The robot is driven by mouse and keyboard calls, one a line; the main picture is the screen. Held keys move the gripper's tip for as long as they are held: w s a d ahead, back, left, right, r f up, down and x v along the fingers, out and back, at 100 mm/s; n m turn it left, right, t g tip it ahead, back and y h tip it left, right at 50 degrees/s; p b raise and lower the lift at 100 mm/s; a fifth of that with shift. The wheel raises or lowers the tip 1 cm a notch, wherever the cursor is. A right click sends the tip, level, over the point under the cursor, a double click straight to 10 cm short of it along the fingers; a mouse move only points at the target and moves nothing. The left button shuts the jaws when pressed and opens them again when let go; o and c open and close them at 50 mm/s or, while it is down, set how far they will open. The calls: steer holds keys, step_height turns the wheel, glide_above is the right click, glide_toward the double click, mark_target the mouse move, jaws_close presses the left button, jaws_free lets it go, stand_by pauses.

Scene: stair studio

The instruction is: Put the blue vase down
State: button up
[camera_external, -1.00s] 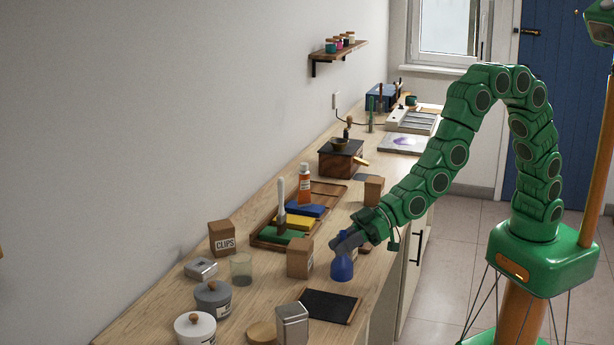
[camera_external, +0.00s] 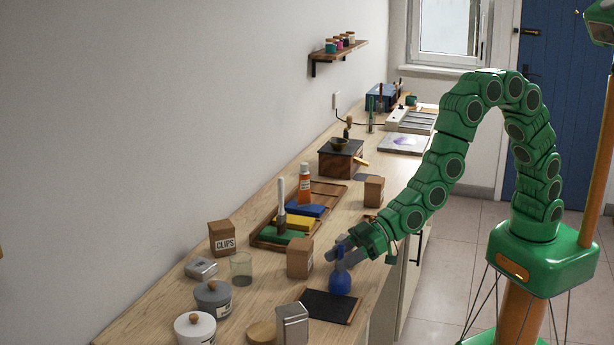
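The blue vase (camera_external: 340,284) is upright, with a round body and a narrow neck, at the far edge of the black mat (camera_external: 326,308) in the picture. I cannot tell whether its base touches the mat or the worktop. My gripper (camera_external: 340,257) is at the vase's neck, with its grey fingers on either side of it. The fingers partly hide the neck. The view is too small to show whether they grip it or stand clear.
A cardboard box (camera_external: 300,258) stands just left of the vase. A metal tin (camera_external: 292,325) stands at the mat's near left. A glass (camera_external: 241,268), a grey jar (camera_external: 213,300) and a wooden tray (camera_external: 268,243) are further left. The mat's surface is bare.

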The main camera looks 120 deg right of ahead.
steer(key=shift+s+r, duration=0.1)
steer(key=shift+r, duration=0.1)
steer(key=s+d+r+g, duration=0.1)
steer(key=s+r+g, duration=0.2)
steer(key=s, duration=1.6)
steer(key=s+d+r+g, duration=0.1)
steer(key=s+r+g, duration=0.2)
steer(key=s, duration=1.6)
steer(key=s+d+r+g, duration=0.1)
steer(key=s+r+g, duration=0.2)
steer(key=s+g, duration=0.6)
steer(key=s, duration=1)
steer(key=shift+r, duration=0.4)
